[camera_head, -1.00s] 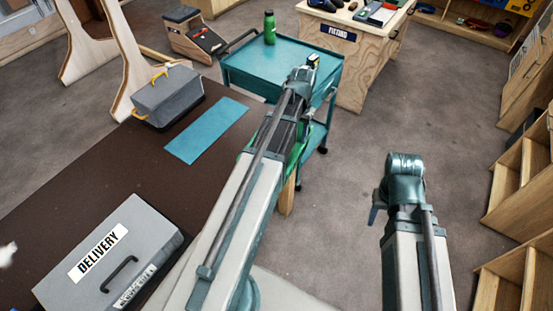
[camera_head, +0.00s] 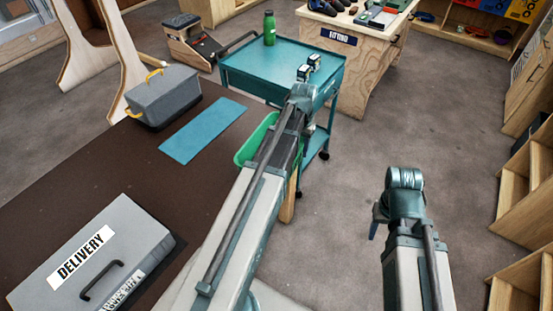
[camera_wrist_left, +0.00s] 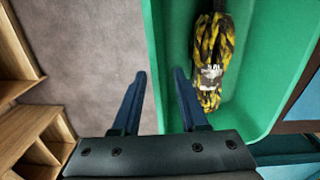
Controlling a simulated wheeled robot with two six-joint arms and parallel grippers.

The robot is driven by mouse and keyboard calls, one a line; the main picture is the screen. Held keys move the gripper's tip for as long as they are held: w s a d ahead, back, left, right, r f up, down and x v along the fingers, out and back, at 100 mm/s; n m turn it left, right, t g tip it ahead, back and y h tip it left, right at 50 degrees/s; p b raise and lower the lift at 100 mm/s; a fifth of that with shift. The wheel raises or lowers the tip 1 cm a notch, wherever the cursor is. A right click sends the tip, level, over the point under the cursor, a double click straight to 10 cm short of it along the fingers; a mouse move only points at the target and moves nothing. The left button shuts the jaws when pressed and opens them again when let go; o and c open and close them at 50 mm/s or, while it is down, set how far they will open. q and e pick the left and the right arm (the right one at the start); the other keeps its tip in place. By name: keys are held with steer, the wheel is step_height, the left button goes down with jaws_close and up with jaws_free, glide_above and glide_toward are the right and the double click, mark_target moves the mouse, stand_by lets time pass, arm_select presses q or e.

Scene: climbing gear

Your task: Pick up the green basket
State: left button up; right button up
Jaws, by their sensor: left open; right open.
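The green basket (camera_head: 245,150) sits at the right edge of the dark brown table, mostly hidden behind my left arm in the head view. In the left wrist view the basket (camera_wrist_left: 258,65) fills the right half, and a yellow-and-black rope bundle (camera_wrist_left: 211,55) lies inside it. My left gripper (camera_wrist_left: 160,74) is open, with one finger on the outer side of the basket's wall and one on the inner side. I cannot tell how deep the fingers reach. My right gripper (camera_head: 377,214) is open and empty over the floor, away from the basket.
The brown table (camera_head: 105,185) holds a blue mat (camera_head: 203,130), a grey case with yellow handles (camera_head: 165,95) and a grey DELIVERY box (camera_head: 95,260). A teal cart (camera_head: 250,70) with a green bottle (camera_head: 269,28) stands beyond. Wooden shelves (camera_head: 525,190) stand at the right.

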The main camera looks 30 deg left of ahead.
arm_select(q)
step_height(320, 180, down, 3)
steer(key=shift+r+b, duration=0.15)
steer(key=shift+b, duration=0.65)
steer(key=shift+r, duration=0.1)
arm_select(e)
step_height(320, 180, down, 3)
steer(key=shift+r, duration=0.2)
arm_select(q)
jaws_close()
